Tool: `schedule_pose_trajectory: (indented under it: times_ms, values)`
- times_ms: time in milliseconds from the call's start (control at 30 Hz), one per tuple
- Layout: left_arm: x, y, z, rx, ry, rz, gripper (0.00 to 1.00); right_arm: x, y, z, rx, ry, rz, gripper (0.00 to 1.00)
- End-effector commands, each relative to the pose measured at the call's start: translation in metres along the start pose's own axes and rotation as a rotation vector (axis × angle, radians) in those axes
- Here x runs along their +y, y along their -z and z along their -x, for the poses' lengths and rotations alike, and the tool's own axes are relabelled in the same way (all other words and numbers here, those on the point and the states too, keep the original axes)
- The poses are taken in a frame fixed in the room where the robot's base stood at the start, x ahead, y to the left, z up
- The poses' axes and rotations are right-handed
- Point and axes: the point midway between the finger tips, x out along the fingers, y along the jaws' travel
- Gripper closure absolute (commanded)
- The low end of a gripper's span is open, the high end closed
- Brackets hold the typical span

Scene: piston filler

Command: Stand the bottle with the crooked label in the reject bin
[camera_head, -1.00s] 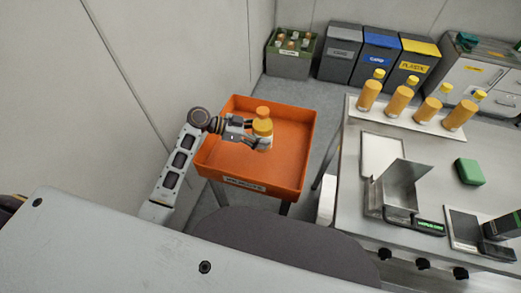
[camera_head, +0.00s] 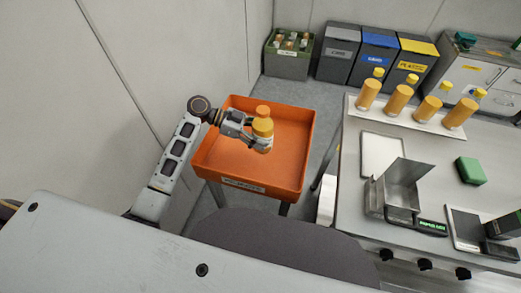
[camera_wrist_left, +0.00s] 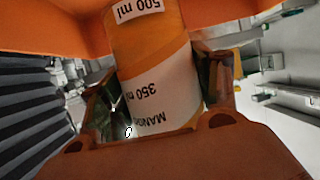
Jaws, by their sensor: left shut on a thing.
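My left gripper (camera_head: 257,140) is shut on an orange bottle (camera_head: 263,127) with an orange top, within the outline of the orange reject bin (camera_head: 213,178). In the left wrist view the bottle (camera_wrist_left: 150,45) fills the middle between the fingers, and its white label (camera_wrist_left: 160,95) has a slanted edge. The bottle looks roughly upright in the head view. My right gripper is not in view.
Several orange bottles with yellow caps stand on a white tray (camera_head: 408,119) on the metal table (camera_head: 345,160) at right. A metal chute (camera_head: 400,187) and a green block (camera_head: 470,170) are there too. A green crate (camera_head: 289,66) and coloured bins stand behind. The bin's right half is clear.

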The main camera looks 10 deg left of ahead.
Motion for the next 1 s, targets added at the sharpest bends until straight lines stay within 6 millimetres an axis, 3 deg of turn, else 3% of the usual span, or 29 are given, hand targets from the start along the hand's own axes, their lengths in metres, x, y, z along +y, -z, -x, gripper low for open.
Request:
schedule_pose_trajectory:
  times_ms: [433,1000]
  values:
    - [-0.001,-0.046,-0.019,0.003,0.002,0.0,0.82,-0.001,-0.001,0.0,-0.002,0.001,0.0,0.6]
    - [0.0,-0.057,-0.024,0.003,0.001,-0.001,0.82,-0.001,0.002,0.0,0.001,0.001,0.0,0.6]
